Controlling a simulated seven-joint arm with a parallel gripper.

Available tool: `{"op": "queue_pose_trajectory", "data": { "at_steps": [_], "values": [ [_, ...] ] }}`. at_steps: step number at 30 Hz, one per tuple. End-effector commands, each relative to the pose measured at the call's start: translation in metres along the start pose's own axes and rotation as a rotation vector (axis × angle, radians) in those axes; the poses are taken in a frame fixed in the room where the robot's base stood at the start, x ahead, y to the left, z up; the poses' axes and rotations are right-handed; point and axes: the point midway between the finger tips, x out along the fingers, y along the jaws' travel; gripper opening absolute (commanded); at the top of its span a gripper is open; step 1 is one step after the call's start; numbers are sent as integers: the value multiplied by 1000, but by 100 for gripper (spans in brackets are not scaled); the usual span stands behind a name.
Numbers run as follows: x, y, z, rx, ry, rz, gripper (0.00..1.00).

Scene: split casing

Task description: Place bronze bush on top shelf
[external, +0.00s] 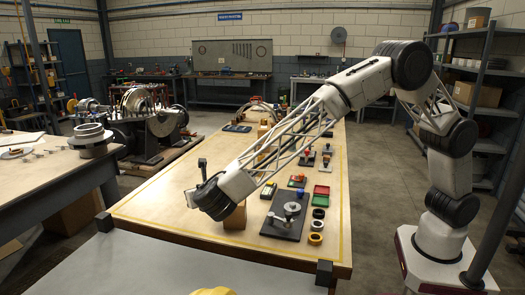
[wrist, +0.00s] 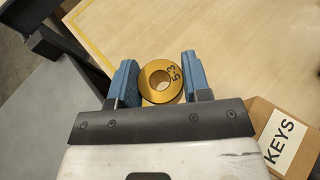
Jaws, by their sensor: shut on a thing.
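The bronze bush (wrist: 149,93) is a golden ring with a round hole and dark handwritten marks on its face. In the wrist view it sits between the two blue fingers of my gripper (wrist: 160,75), which is shut on it. In the external view my gripper (external: 202,166) is above the near left part of the wooden bench, left of a small brown box; the bush cannot be made out there. A grey shelving rack (external: 486,55) stands at the right with boxes on its shelves. Another rack (external: 38,75) stands at the far left. I cannot tell which shelf is meant.
The brown box (external: 235,217), labelled KEYS in the wrist view (wrist: 290,142), stands on the bench (external: 165,214). Right of it are a dark plate with a metal fixture (external: 286,214), several coloured rings, and small trays. The bench's near left area is clear.

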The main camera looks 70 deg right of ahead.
Motion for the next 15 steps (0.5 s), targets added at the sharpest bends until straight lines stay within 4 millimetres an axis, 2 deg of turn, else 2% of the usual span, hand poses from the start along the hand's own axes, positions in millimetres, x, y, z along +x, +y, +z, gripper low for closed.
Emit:
{"op": "queue_pose_trajectory", "data": {
  "at_steps": [3, 15],
  "values": [
    [-30, -1, -13, -32, 0, 79, 10],
    [-126, -16, -70, -149, 0, 356, 10]
  ]
}}
